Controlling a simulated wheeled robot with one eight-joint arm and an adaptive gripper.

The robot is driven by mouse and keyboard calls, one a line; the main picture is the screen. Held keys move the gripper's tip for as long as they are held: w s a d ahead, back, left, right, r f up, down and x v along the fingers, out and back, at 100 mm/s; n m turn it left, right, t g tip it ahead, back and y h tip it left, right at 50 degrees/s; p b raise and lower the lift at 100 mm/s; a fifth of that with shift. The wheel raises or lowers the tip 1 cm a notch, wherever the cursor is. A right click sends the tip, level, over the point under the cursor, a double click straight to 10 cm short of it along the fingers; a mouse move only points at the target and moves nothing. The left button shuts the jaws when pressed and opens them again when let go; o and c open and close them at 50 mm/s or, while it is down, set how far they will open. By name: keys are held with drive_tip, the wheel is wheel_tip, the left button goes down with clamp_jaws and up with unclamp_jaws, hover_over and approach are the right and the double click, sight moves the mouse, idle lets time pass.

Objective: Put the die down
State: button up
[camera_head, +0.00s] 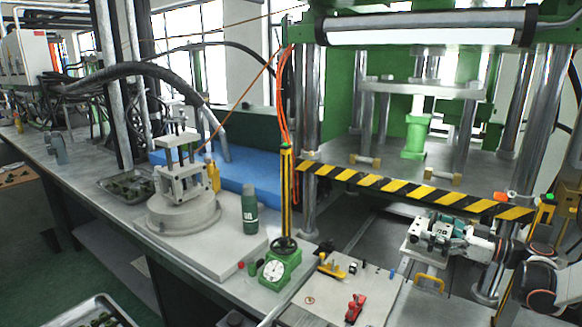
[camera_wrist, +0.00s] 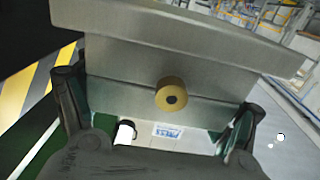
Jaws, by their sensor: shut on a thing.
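The die is a grey metal block (camera_wrist: 130,65) with a round brass fitting (camera_wrist: 171,95) on its face; it fills the middle of the wrist view. My gripper (camera_wrist: 160,115) is shut on it, with one dark finger at each side. In the head view the die (camera_head: 411,247) shows at the end of my arm at the right, in front of the green press and its striped bar. My gripper (camera_head: 440,235) partly covers it there. The die appears to be held above the bench front; what lies directly under it is hidden.
A yellow-black striped bar (camera_head: 400,187) crosses the press front. A round clamp stand (camera_head: 183,212), a green bottle (camera_head: 250,208) and a green gauge (camera_head: 275,272) stand on the long bench. Small tools, including a red one (camera_head: 355,307), lie on the small front table. A blue box (camera_head: 240,170) stands behind.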

drive_tip(key=w+a+f+m+t+h, duration=0.1)
drive_tip(key=w+a+m+t+h, duration=0.1)
drive_tip(key=a+m+h, duration=0.3)
drive_tip(key=w+a+f+m+t+h, duration=0.2)
drive_tip(key=a+m+t+h, duration=0.3)
drive_tip(key=a+h, duration=0.4)
drive_tip(key=a, duration=0.4)
drive_tip(key=shift+w+m, duration=0.2)
drive_tip(key=shift+m, duration=0.1)
